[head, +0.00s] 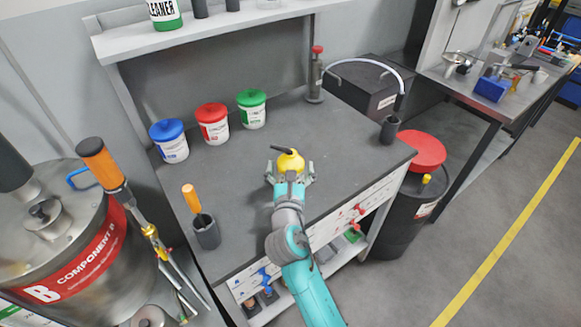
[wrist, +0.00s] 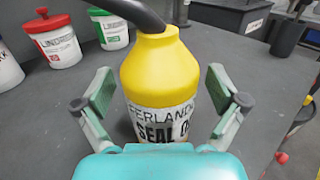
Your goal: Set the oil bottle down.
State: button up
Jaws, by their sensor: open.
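The oil bottle is yellow with a dark spout and a white label reading "SEAL". In the head view the oil bottle (head: 290,161) stands upright on the grey workbench (head: 335,165), near its middle. In the wrist view the bottle (wrist: 160,70) fills the centre, upright, its lower part hidden by my gripper's body. My gripper (head: 290,175) is at the bottle, open, with one finger on each side. In the wrist view the fingers of my gripper (wrist: 158,100) show gaps to the bottle on both sides.
Blue (head: 169,141), red (head: 212,124) and green (head: 251,109) lidded tubs stand behind left. A grey cup with an orange-handled tool (head: 205,232) is at front left. A dark cup (head: 389,130) and a red-topped canister (head: 316,75) stand right and back. The bench right of the bottle is clear.

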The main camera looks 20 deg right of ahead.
jog(key=v, duration=1.2)
jog(key=s+d+f+m+g+y, duration=0.1)
jog(key=s+d+f+m+y, duration=0.15)
jog(key=s+f+m, duration=0.6)
jog(key=s+d+f+m+g+y, duration=0.1)
jog(key=s+f+m+y, duration=0.3)
jog(key=s, duration=0.7)
jog(key=s+r+m, duration=0.2)
jog(key=s+m, duration=0.7)
jog(key=m, duration=0.1)
jog(key=s+d+r+m, duration=0.1)
jog(key=s+r+m, duration=0.2)
jog(key=s+m, duration=0.6)
jog(key=shift+s+d+r+m+h, duration=0.25)
jog(key=shift+s+d+m+h, duration=0.1)
jog(key=shift+s, duration=0.35)
